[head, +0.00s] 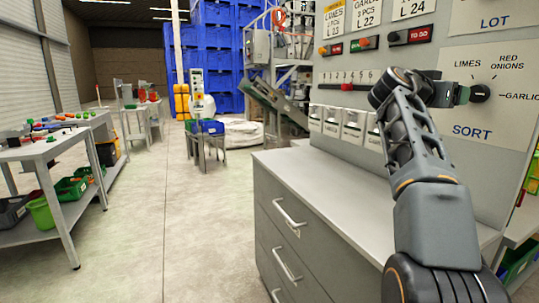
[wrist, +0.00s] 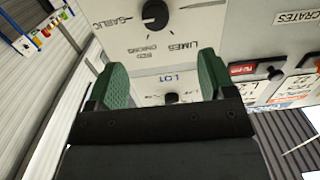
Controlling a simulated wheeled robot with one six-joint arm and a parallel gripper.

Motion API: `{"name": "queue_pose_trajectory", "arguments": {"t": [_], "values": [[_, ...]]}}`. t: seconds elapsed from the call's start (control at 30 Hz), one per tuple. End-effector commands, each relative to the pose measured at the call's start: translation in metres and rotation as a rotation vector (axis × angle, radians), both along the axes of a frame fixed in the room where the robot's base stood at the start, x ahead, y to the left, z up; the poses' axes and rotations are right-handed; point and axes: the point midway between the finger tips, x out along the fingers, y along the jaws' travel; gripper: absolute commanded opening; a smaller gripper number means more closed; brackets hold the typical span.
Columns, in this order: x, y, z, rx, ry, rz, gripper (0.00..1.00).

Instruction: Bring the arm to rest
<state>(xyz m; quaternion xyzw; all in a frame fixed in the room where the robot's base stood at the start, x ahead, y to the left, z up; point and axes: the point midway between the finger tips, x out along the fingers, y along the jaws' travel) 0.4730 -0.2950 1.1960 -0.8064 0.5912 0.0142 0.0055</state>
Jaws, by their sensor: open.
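My arm rises at the right of the head view, bent toward the grey control panel. My gripper (head: 460,94) is at the panel, beside the black SORT knob (head: 480,92), whose labels read limes, red onions and garlic. In the wrist view my gripper (wrist: 160,78) is open, its two green-padded fingers apart with nothing held between them. The SORT knob (wrist: 155,15) shows beyond the fingertips, clear of both fingers in that picture. The LOT knob (wrist: 171,98) is partly hidden by the gripper's dark body.
A grey drawer cabinet (head: 325,190) stands below the panel. Red and green switches (head: 408,36) and white dispensers (head: 353,127) line the panel left of my gripper. A work table (head: 45,150) is at the far left. The floor (head: 180,220) between is clear.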

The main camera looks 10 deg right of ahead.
Motion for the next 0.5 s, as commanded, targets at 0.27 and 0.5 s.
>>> {"name": "queue_pose_trajectory", "arguments": {"t": [0.27, 0.5], "values": [[0.016, 0.072, -0.009, 0.221, 0.336, 0.298, 0.76], [-0.025, 0.174, -0.07, 0.456, 0.692, 0.655, 0.76]]}}
